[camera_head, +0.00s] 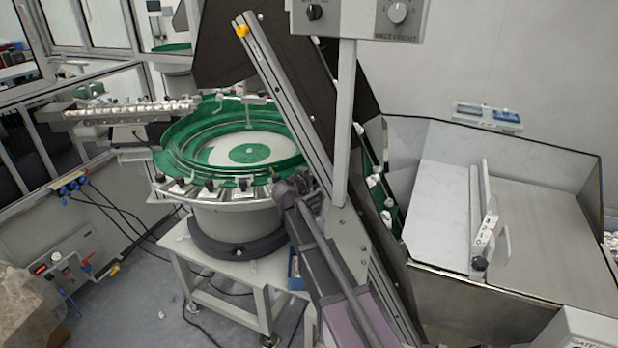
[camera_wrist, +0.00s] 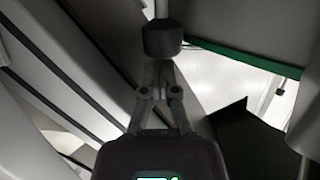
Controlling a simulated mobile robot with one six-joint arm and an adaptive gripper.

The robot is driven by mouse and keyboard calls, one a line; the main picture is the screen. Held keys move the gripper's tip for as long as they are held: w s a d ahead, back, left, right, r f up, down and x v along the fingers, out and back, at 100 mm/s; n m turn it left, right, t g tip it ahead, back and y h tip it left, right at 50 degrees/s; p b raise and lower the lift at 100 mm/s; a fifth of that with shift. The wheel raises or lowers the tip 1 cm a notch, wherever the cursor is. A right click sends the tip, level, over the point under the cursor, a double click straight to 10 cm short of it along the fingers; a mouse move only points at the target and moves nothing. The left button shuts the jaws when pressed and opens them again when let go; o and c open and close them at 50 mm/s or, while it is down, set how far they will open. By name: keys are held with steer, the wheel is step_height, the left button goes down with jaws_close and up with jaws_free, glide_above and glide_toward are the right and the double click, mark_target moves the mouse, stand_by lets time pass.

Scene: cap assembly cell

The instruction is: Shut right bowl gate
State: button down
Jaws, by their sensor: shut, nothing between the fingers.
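The green feeder bowl (camera_head: 190,155) stands on a round grey base at centre left. Small black-knobbed fittings, one of them a black knob (camera_head: 243,183), sit along its front rim. My gripper (camera_head: 290,185) is at the bowl's right front rim, and my arm hides that part of the rim. In the wrist view my gripper (camera_wrist: 160,72) has its fingers together and empty. A dark knob (camera_wrist: 162,40) on a grey stem is just beyond the fingertips; I cannot tell if they touch. Whether the right gate is open or shut cannot be told.
A slanted conveyor (camera_head: 300,130) and a grey post (camera_head: 345,130) rise close to the right of my gripper. A metal hopper (camera_head: 540,215) stands at the right. A loaded track (camera_head: 130,110) leads off the bowl's left. Open floor lies at lower left.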

mark_target(312, 195)
stand_by(0.3)
step_height(312, 195, down, 4)
steer(key=b, duration=0.3)
steer(key=shift+r, duration=0.25)
steer(key=shift+s, duration=0.15)
